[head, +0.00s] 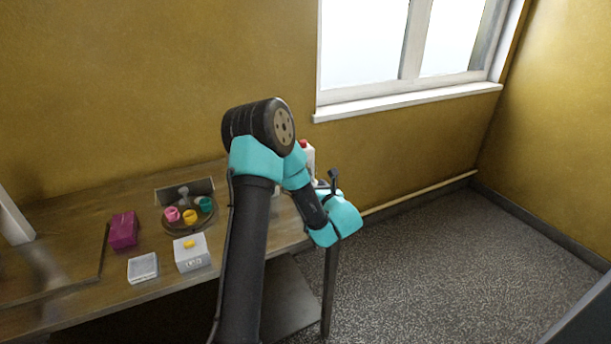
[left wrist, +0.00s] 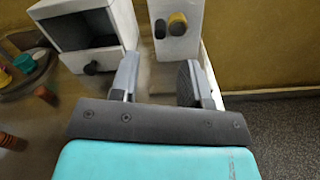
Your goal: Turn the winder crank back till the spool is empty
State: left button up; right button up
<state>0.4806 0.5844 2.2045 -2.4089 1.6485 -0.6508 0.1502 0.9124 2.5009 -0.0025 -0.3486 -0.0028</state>
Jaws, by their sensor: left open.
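In the left wrist view my left gripper (left wrist: 160,80) is open, its two grey fingers apart with nothing between them. I cannot tell whether this is the winder; no crank handle or spool shows clearly. In the head view my left arm crosses the table's right end and hides much of what stands there. A white thing with a red top (head: 306,150) shows partly behind it. My right gripper is not in view.
A white open-fronted box (left wrist: 88,35) with a dark knob stands left of the block. On the wooden table (head: 75,210) are a magenta box (head: 123,230), a round tray (head: 203,225) with coloured pieces, a white box (head: 192,257) and a clear box (head: 143,268).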

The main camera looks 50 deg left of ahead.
pick_arm(q)
jog(key=x, duration=0.7)
jog(key=shift+w+a, duration=0.1)
jog(key=shift+a, duration=0.25)
grip_shut()
